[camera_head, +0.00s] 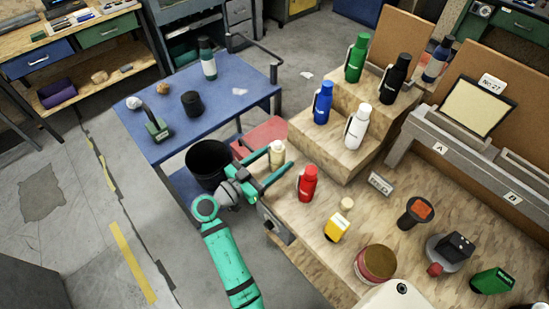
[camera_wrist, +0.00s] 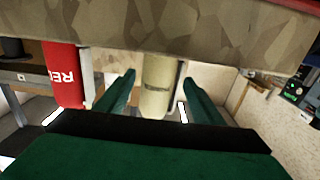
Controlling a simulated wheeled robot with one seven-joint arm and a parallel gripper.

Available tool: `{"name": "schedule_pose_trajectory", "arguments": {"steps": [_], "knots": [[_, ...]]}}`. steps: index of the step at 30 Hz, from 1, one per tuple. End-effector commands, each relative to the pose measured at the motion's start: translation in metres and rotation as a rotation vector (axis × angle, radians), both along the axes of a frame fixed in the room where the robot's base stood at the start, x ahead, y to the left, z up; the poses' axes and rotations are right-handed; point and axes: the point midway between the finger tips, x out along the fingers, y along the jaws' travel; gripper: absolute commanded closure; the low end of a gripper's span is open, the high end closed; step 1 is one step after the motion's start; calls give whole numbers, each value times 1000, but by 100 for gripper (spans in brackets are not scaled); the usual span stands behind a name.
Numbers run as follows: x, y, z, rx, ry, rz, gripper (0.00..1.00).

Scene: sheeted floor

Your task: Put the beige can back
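The beige can (camera_head: 277,154) stands upright at the left edge of the wooden table, beside the stepped wooden stand. It looks like a small bottle with a handle strip. My gripper (camera_head: 268,168) reaches in from the left with a finger on each side of it. In the wrist view, the beige can (camera_wrist: 157,88) shows between my two green fingers (camera_wrist: 158,75), with a gap on both sides. My gripper is open. The wrist view appears upside down, and the can's base is near the table surface.
A red bottle (camera_head: 308,184) stands close to the right of my gripper. The stepped stand (camera_head: 330,155) holds green, black, blue and white bottles. A black bin (camera_head: 208,163) and blue table (camera_head: 220,95) are left.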

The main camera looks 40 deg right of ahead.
Motion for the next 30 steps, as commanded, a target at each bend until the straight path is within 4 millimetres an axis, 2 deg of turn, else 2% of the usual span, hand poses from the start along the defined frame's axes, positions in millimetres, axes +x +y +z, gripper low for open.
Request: {"name": "schedule_pose_trajectory", "arguments": {"steps": [9, 11, 14, 24, 30], "knots": [[0, 0, 4, 0, -1, 0, 38], [0, 7, 3, 0, 1, 2, 38], [-1, 21, 3, -1, 1, 3, 38], [-6, 88, 3, 0, 0, 3, 38], [-8, 112, 3, 0, 0, 2, 38]]}}
